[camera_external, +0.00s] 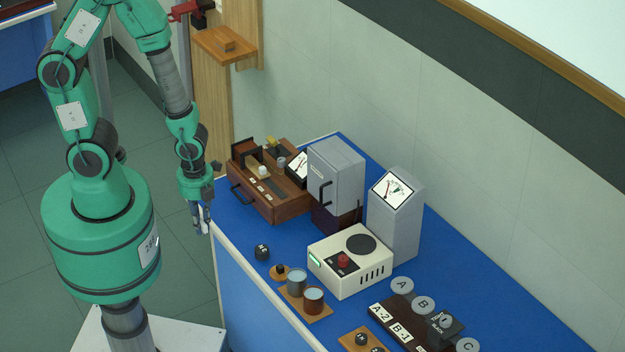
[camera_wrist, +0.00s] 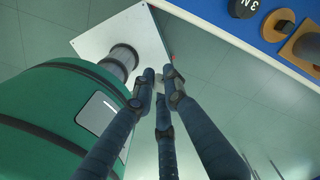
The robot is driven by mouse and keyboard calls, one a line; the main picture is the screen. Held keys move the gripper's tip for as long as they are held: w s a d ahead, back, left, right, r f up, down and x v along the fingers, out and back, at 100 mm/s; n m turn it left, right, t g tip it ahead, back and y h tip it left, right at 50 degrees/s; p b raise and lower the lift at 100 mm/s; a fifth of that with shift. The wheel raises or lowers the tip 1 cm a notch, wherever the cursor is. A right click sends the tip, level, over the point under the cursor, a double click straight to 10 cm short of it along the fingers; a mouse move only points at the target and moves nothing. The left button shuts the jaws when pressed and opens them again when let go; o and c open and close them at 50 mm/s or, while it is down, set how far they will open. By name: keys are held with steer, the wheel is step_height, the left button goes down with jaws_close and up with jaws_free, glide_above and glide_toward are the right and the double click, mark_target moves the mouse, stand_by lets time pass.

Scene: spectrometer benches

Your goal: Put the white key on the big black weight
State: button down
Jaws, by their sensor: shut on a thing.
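My gripper (camera_external: 201,220) hangs low at the left end of the blue bench, just off its edge and over the floor side. It also shows in the wrist view (camera_wrist: 162,84), where its dark fingers are drawn close together. A small pale piece at the fingertips looks like the white key, mostly hidden by the fingers; its shape cannot be made out. The big black weight (camera_external: 262,252) stands on the bench near its front left edge, to the right of my gripper and apart from it. It shows at the top of the wrist view (camera_wrist: 243,8) with white lettering.
A wooden disc with a small black knob (camera_external: 281,271) sits beside the weight. Two jars stand on a wooden tray (camera_external: 323,314). A wooden drawer box (camera_external: 281,209), a white instrument (camera_external: 338,277) and grey cabinets stand behind. Blue bench top left of the weight is clear.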

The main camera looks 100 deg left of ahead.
steer(key=w+a, duration=0.1)
steer(key=w, duration=0.4)
steer(key=w+a+f, duration=0.1)
steer(key=w, duration=0.4)
steer(key=w+a, duration=0.2)
steer(key=w, duration=0.3)
steer(key=shift+w+f, duration=0.2)
steer(key=shift+w, duration=0.1)
steer(key=shift+f, duration=0.1)
steer(key=shift+f+b, duration=0.45)
steer(key=shift+f, duration=1.25)
steer(key=shift+f, duration=0.15)
steer(key=c, duration=1.8)
jaws_free()
steer(key=shift+o, duration=0.2)
step_height(320, 180, up, 12)
steer(key=p, duration=0.1)
steer(key=shift+d+r, duration=0.15)
steer(key=shift+r, duration=0.05)
